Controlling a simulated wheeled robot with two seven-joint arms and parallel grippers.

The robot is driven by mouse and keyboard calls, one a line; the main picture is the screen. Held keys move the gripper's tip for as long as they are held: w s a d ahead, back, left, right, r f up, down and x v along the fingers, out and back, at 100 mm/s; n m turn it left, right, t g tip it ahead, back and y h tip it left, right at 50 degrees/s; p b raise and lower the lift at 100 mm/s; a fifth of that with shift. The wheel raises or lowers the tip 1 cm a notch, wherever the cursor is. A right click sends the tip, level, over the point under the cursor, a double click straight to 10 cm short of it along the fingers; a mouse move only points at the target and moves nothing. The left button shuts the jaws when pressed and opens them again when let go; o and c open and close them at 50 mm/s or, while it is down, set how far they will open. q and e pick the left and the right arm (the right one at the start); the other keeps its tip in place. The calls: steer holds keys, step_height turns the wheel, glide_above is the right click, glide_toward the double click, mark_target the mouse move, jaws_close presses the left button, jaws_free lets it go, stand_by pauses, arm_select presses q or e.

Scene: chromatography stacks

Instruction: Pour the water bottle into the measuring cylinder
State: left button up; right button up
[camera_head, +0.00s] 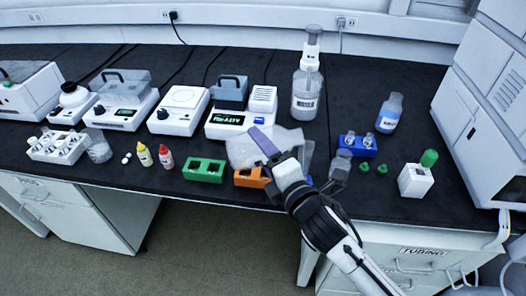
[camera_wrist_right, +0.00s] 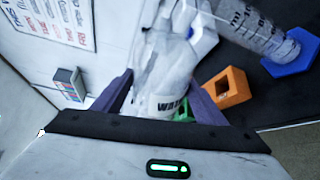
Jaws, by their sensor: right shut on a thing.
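The water bottle (camera_head: 240,148) is a pale translucent bottle, tipped well over on its side above the front of the bench. My right gripper (camera_head: 278,146) is shut on it. In the right wrist view the bottle (camera_wrist_right: 170,103) lies between the purple fingers, with part of a dark "WAT" label showing. The measuring cylinder (camera_wrist_right: 245,28) is clear with dark graduations and a blue base (camera_wrist_right: 292,54), just beyond the bottle in that view. Whether the bottle's mouth meets the cylinder's opening is unclear. My left gripper is out of view.
Green (camera_head: 204,170) and orange (camera_head: 249,177) blocks stand close by the gripper. A balance (camera_head: 226,120) and a large bottle (camera_head: 306,95) are behind.

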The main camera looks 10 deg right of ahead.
steer(key=shift+r, duration=0.3)
steer(key=shift+r+m, duration=0.35)
steer(key=shift+m, duration=0.15)
steer(key=shift+f+n+p, duration=0.1)
steer(key=shift+n+p, duration=0.3)
steer(key=shift+p, duration=0.4)
steer(key=shift+f+n+p, duration=0.6)
steer(key=shift+r+n+g+h+p, duration=0.3)
steer(key=shift+n+h+p, duration=0.15)
steer(key=shift+p, duration=0.75)
steer(key=shift+d+n, duration=0.15)
steer(key=shift+n, duration=0.4)
steer(key=shift+d+n+h, duration=0.1)
steer(key=shift+n+h, duration=0.25)
steer(key=shift+n, duration=0.05)
